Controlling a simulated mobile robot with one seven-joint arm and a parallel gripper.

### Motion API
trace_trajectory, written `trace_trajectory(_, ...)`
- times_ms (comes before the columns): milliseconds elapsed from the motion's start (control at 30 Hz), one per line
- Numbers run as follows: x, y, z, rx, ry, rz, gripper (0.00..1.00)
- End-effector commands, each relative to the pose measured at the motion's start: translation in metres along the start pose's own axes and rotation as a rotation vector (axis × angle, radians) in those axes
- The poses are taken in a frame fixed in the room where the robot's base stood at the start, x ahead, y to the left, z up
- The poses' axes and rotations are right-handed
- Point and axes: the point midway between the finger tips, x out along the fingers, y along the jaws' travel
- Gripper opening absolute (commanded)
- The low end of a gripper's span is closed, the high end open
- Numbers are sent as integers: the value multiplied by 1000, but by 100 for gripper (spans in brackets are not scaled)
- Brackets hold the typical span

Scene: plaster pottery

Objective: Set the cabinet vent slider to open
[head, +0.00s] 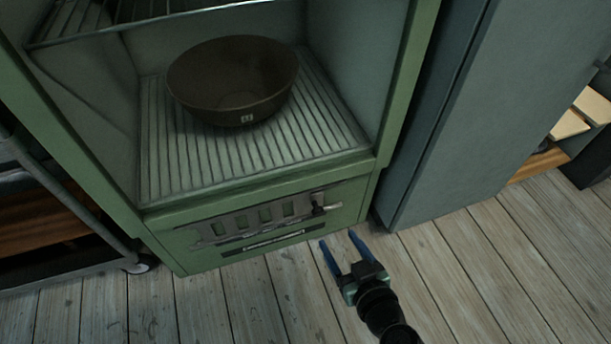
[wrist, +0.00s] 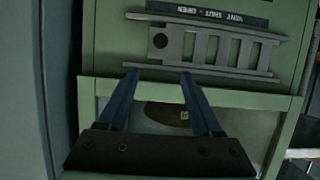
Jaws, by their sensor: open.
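The vent slider plate (head: 265,217) is a grey metal strip with several slots, low on the front of the green cabinet (head: 352,197). Its small dark knob (head: 318,209) is at the right end in the head view. In the wrist view the picture is turned over, and the knob (wrist: 160,41) is at the left end of the slotted plate (wrist: 263,58). A dark label strip (wrist: 208,13) with small, hard-to-read letters runs along the plate. My gripper (head: 338,239) is open and empty, with blue fingers pointing at the knob, apart from it.
A dark brown bowl (head: 233,82) stands on the ribbed cabinet shelf (head: 165,180) above the vent. A grey-blue cabinet (head: 455,130) stands close on the right and a metal-framed cart (head: 75,205) on the left. The plank floor (head: 250,300) in front is clear.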

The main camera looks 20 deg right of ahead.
Motion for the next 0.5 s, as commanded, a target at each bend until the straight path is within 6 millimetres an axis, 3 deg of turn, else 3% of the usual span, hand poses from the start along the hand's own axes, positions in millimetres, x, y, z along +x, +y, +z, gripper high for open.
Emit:
trace_trajectory(100,-7,2,15,16,-19,2,66)
trace_trajectory(200,-1,1,19,16,-19,1,66)
trace_trajectory(500,57,1,21,14,-15,-1,66)
